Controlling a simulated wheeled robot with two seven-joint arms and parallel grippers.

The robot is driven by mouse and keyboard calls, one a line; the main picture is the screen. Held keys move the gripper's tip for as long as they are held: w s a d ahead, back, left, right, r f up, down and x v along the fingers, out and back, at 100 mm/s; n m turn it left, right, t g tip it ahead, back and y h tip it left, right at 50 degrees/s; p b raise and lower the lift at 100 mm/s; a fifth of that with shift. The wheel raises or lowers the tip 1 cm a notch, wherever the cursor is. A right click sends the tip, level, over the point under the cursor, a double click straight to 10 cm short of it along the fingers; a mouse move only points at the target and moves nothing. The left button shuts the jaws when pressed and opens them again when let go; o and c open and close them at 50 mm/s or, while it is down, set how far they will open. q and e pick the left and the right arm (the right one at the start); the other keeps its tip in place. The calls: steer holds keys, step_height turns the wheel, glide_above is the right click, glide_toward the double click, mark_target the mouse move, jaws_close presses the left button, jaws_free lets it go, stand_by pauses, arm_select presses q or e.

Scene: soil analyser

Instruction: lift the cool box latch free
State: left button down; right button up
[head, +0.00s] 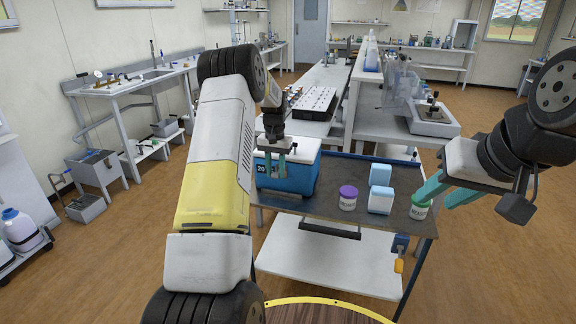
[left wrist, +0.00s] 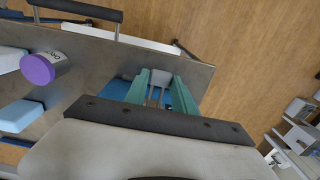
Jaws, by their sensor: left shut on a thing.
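The cool box (head: 303,178), blue with a white lid and a dark "20" label, stands at the left end of the dark-topped cart. My left gripper (head: 275,170) is at its front face, fingers pointing down. In the left wrist view, my left gripper (left wrist: 162,82) is shut on the small grey latch (left wrist: 159,75), with blue box body (left wrist: 118,88) behind the fingers. The latch is mostly hidden by the fingers in the head view.
The cart top (head: 320,200) also holds a purple-lidded jar (head: 348,198) and two blue-and-white boxes (head: 380,174), (head: 380,201). A cart handle (head: 330,230) runs along the front. Benches with equipment stand behind.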

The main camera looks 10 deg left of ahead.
mark_target(276, 172)
arm_select(q)
steer(key=c, duration=1)
jaws_free()
steer(key=shift+c, duration=0.2)
step_height(276, 172, up, 7)
steer(key=shift+w+f, duration=0.1)
steer(key=shift+w, duration=0.05)
steer(key=shift+r, duration=0.5)
